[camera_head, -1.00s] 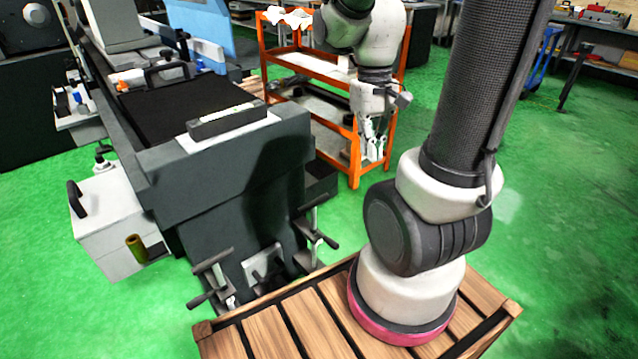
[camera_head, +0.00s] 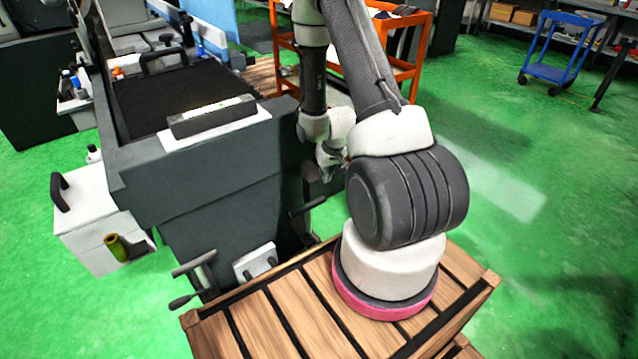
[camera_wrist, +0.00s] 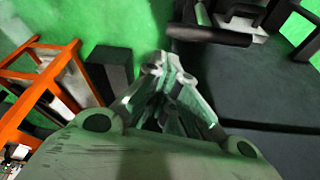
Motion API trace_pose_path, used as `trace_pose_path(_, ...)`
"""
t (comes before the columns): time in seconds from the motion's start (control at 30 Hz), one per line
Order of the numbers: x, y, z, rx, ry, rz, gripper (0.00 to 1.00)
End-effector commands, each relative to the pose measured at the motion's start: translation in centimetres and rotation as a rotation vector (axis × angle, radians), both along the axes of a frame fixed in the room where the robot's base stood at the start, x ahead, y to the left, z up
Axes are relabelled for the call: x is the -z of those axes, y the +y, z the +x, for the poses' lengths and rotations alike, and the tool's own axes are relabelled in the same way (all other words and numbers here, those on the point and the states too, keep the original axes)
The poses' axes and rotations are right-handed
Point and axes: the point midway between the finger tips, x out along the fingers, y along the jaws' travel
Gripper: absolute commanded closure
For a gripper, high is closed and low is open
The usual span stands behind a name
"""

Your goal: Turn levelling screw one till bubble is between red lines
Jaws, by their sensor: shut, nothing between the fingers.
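The spirit level (camera_head: 212,118) lies on a white pad on top of the dark grey grinder (camera_head: 225,165). Its bubble and red lines are too small to read. Screws with dark bar handles stand at the machine's foot. One handle (camera_head: 307,207) is at its right corner, near my arm, and another (camera_head: 190,280) is at front left. I cannot tell which is screw one. My gripper (camera_wrist: 172,75) is shut and empty, with a dark bar handle (camera_wrist: 210,33) ahead of it, apart from the fingers. In the head view my arm partly hides the gripper.
An orange shelf cart (camera_head: 405,70) stands behind my arm and shows at left in the wrist view (camera_wrist: 35,85). A white box (camera_head: 90,220) juts from the machine's left. A blue trolley (camera_head: 555,50) is far right. Green floor on the right is clear.

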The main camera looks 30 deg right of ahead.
Motion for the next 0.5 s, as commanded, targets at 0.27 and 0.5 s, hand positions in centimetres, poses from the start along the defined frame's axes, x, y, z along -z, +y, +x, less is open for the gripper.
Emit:
trace_pose_path(0.27,2.9,-0.2,1.5,-0.001,-0.017,-0.003,1.0)
trace_pose_path(0.5,7.0,-0.5,2.9,0.0,-0.017,-0.003,1.0)
